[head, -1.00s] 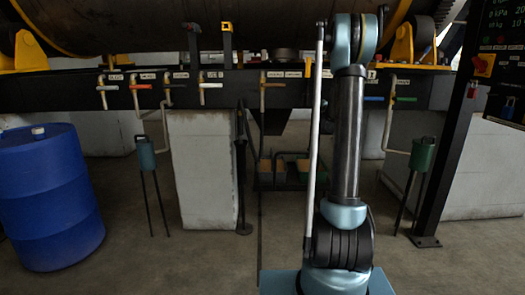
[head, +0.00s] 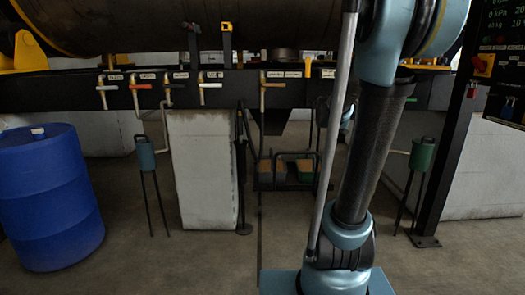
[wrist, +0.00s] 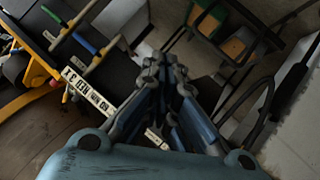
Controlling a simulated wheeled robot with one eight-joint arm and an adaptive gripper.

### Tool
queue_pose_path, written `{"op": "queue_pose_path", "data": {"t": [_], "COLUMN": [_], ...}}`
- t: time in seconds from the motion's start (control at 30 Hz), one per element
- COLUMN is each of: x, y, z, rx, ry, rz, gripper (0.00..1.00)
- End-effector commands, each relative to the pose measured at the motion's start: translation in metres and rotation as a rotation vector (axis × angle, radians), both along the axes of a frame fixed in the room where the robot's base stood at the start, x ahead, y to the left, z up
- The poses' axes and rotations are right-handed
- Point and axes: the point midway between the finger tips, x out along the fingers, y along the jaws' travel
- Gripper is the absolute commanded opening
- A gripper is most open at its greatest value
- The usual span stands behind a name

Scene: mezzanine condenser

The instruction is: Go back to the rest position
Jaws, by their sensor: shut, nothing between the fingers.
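In the wrist view my gripper (wrist: 167,75) points away from the camera with its fingers together and nothing between them. A white label plate (wrist: 103,102) and valve handles on a dark beam lie beyond the fingers on the left. In the head view my arm stands right of centre, its dark link leaning to the right and its blue-grey elbow at the top edge. The gripper's fingers cannot be made out there; the arm hides what is behind it.
A dark beam (head: 235,88) with valves crosses the head view under a large cylinder (head: 120,25). A blue drum (head: 50,200) stands left, a concrete block (head: 203,175) left of centre. A cart (head: 287,172) stands behind. A dark post (head: 455,130) rises right.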

Motion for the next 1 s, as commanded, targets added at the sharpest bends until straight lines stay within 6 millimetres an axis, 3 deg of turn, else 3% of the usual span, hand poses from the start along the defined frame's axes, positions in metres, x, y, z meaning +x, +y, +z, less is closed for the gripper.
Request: {"op": "queue_pose_path", "data": {"t": [0.03, 0.37, 0.8, 1.0], "x": [-0.020, -0.139, -0.300, -0.351], "y": [0.004, 0.033, 0.091, 0.112], "z": [-0.009, -0.073, -0.165, -0.192], "rx": [0.027, 0.205, 0.426, 0.493], "ry": [0.030, 0.261, 0.602, 0.721], "rz": [-0.012, -0.080, -0.095, -0.083], "gripper": [0.00, 0.00, 0.00, 0.00]}}
